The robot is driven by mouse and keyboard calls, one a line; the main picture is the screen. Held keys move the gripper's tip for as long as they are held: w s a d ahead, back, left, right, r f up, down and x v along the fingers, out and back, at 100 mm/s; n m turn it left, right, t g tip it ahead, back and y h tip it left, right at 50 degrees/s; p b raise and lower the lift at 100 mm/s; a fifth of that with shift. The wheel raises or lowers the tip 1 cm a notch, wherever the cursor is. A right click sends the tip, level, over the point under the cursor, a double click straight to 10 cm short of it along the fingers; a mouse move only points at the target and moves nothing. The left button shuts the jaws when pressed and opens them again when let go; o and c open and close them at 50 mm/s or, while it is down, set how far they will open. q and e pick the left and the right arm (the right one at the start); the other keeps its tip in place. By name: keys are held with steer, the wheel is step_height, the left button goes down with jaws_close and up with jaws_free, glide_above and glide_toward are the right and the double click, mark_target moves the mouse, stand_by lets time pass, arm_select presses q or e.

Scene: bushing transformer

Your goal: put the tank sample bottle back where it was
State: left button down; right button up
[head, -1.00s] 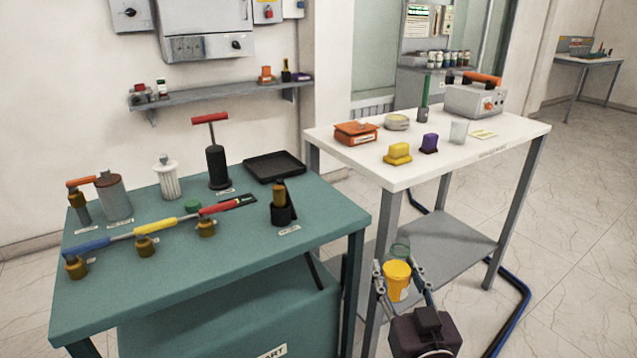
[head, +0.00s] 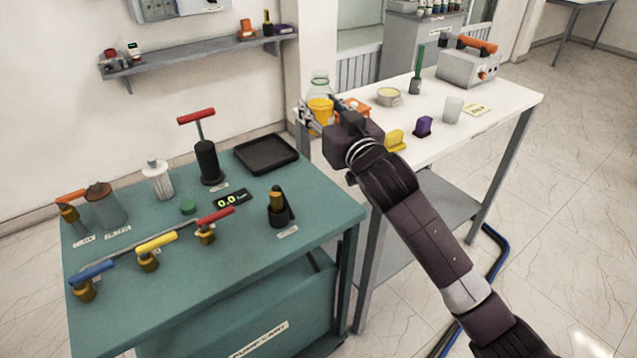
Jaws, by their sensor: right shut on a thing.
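My right arm reaches in from the lower right and covers part of the table. My left gripper is not in view.
The green pump cart (head: 250,285) holds a black tray (head: 266,154), a red-handled pump (head: 208,160) and coloured levers.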

step_height(320, 180, down, 19)
steer(key=shift+b, duration=0.6)
steer(key=shift+s, duration=0.1)
steer(key=shift+f, duration=0.2)
steer(key=o, duration=1.3)
steer(key=shift+r, duration=0.1)
steer(key=shift+r, duration=0.15)
steer(key=shift+s+d, duration=0.15)
steer(key=shift+s, duration=0.1)
steer(key=v, duration=1.1)
steer(key=shift+s+d, duration=0.1)
steer(key=shift+s, duration=0.1)
